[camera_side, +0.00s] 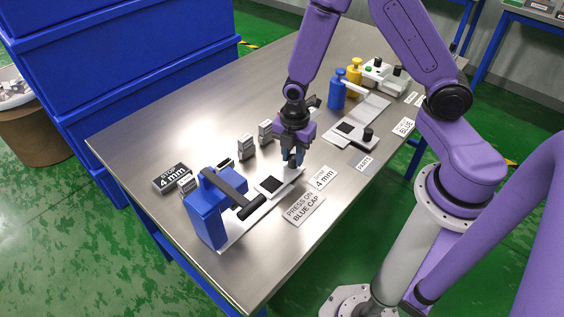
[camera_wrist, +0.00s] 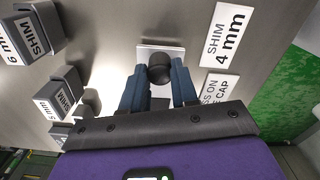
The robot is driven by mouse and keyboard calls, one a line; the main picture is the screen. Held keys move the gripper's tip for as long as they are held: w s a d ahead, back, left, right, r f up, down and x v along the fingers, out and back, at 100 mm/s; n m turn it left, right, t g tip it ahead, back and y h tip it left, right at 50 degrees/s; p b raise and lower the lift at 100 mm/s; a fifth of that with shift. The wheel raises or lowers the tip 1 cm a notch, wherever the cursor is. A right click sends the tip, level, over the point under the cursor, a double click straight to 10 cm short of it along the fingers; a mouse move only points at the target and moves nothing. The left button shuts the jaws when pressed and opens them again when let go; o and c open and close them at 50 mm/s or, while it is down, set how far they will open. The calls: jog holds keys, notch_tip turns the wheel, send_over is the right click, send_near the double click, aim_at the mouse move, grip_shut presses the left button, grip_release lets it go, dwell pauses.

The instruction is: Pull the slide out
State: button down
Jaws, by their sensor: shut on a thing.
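The slide (camera_side: 287,179) is a pale metal plate with a black square on it. It lies on the table, reaching out from the blue press (camera_side: 205,215), which has a black-handled lever across its top. My gripper (camera_side: 292,160) points down at the slide's outer end. In the wrist view its blue fingers are shut on the slide's round black knob (camera_wrist: 160,67), one on each side. The slide's plate end (camera_wrist: 148,50) shows beyond the knob. The rest of the slide is mostly hidden by the gripper body there.
Several grey shim blocks (camera_side: 246,148) stand behind the slide. Label cards, including SHIM 4 mm (camera_side: 322,178), lie in front. A second plate with a black knob (camera_side: 367,134), a blue bottle (camera_side: 337,92) and a yellow bottle (camera_side: 354,74) stand further right. Blue crates (camera_side: 120,80) rise beyond the table.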

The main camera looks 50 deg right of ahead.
jog(key=shift+d, duration=0.35)
jog(key=c, duration=0.9)
grip_release()
jog(key=shift+o, duration=0.2)
jog(key=shift+a, duration=0.1)
jog(key=shift+r, duration=0.5)
notch_tip(320, 180, up, 16)
jog(key=shift+r, duration=0.2)
jog(key=s+r+m, duration=0.1)
jog(key=s+m, duration=0.7)
jog(key=s, duration=1.2)
jog(key=shift+s+r, duration=0.3)
jog(key=shift+s, duration=0.05)
